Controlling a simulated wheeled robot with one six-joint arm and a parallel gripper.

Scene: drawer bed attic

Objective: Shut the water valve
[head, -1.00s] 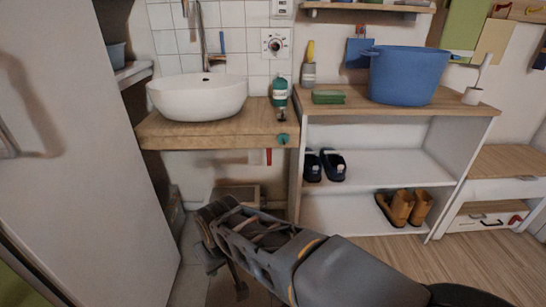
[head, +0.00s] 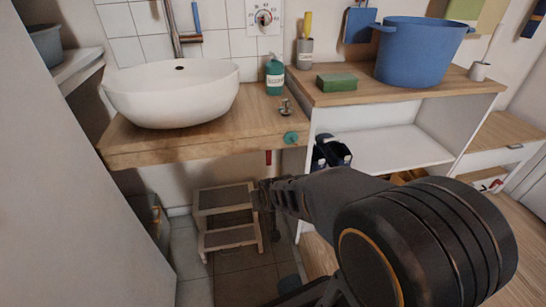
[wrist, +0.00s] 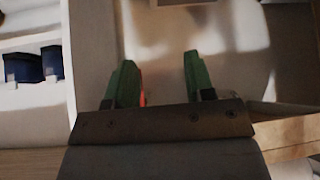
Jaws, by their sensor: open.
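The water valve's red handle (head: 268,157) hangs below the front of the wooden washbasin counter, against the wall. In the wrist view only a small red strip of it (wrist: 143,98) shows, beside the inner side of the left finger; the rest is hidden. My gripper (wrist: 158,75) is open, with two green fingers apart and nothing clearly held between them. In the head view my gripper (head: 264,192) is low under the counter, just below the red handle in the picture. I cannot tell whether a finger touches the handle.
The counter (head: 150,150) carries a white basin (head: 175,95), a green bottle (head: 275,78) and a teal knob (head: 290,137) at its edge. A step stool (head: 228,215) stands below. A shelf unit (head: 395,145) with shoes is to the right, a white panel (head: 60,190) left.

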